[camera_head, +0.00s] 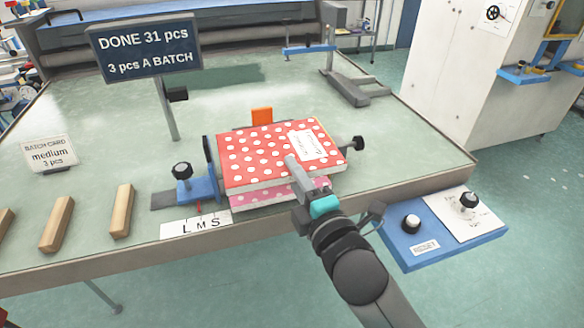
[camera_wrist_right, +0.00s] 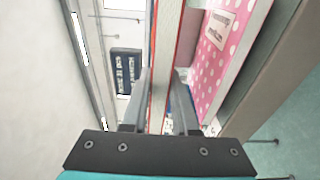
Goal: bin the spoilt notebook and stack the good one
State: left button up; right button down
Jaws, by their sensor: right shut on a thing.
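A red notebook with white dots (camera_head: 255,150) and a white label is held level at the table's front middle. My right gripper (camera_head: 297,172) is shut on its front edge. In the right wrist view the gripper (camera_wrist_right: 160,105) has one finger on each side of the red notebook's edge (camera_wrist_right: 167,50). A pink dotted notebook (camera_head: 275,195) lies beneath, mostly hidden by the red one. It also shows in the right wrist view (camera_wrist_right: 226,45), with a gap between the two notebooks. My left gripper is not in view. No bin can be made out.
A blue clamp (camera_head: 197,188) with a black knob stands left of the notebooks, by an L M S scale (camera_head: 197,226). An orange tab (camera_head: 262,117) is behind. A blue RESET panel (camera_head: 425,235) juts out front right. Wooden blocks (camera_head: 121,210) lie left.

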jog(key=shift+r, duration=0.15)
jog(key=shift+r+p, duration=0.1)
jog(key=shift+p, duration=0.25)
pick_arm(q)
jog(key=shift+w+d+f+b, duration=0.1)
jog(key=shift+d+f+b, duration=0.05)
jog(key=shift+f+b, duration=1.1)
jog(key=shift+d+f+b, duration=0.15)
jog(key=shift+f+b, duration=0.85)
jog(key=shift+b, duration=0.4)
pick_arm(e)
notch_tip(320, 180, down, 8)
jog(key=shift+r, duration=0.2)
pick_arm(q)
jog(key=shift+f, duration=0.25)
pick_arm(e)
jog(key=shift+f, duration=0.4)
jog(key=c, duration=0.6)
grip_release()
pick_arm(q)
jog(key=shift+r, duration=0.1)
pick_arm(e)
jog(key=shift+f, duration=0.25)
jog(key=shift+s, duration=0.1)
